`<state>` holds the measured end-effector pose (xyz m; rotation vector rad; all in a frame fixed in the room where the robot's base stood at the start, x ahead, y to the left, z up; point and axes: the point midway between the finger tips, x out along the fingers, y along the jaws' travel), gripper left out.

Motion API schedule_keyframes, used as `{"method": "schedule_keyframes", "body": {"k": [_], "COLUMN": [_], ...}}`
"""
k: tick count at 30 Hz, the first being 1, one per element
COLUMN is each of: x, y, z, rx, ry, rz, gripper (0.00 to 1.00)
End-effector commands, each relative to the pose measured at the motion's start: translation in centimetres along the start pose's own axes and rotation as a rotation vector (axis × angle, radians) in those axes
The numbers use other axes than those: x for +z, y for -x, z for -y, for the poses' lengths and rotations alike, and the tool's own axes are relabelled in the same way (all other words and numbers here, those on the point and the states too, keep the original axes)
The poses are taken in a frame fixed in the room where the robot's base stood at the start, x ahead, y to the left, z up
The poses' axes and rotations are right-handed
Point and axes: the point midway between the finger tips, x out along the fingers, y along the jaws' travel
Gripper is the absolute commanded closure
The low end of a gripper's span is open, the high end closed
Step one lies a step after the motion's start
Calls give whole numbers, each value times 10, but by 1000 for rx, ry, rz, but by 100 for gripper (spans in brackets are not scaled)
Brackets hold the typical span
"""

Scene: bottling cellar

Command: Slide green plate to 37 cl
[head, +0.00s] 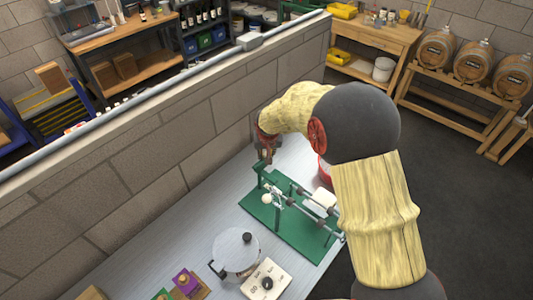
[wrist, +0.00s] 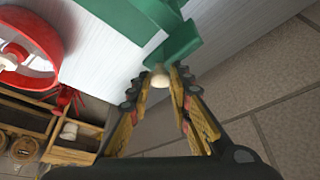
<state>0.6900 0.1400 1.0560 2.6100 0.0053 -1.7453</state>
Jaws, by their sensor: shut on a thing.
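A green stand (head: 312,243) with metal rods, a white block and dark collars stands on the grey bench. At its far left end is an upright green plate (head: 258,172). In the wrist view a green piece (wrist: 176,44) lies just beyond my fingertips. My gripper (head: 265,152) is at the far end of the stand, above the upright plate. In the wrist view my gripper (wrist: 161,84) is closed on a small cream knob (wrist: 160,79) beside the green piece. I cannot read any scale or 37 cl mark.
A purple block (head: 185,281) is at the front left. A stone wall (head: 150,170) runs behind the bench. A red ring-shaped thing (wrist: 50,30) is beside the stand.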

Motion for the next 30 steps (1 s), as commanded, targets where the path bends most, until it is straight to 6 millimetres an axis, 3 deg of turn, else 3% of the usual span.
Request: {"method": "schedule_keyframes", "body": {"k": [18,30], "x": [1,37], "y": [1,15], "z": [-1,-40], "rx": [0,1], "ry": [0,-2], "rz": [-1,-1], "gripper": [100,100]}}
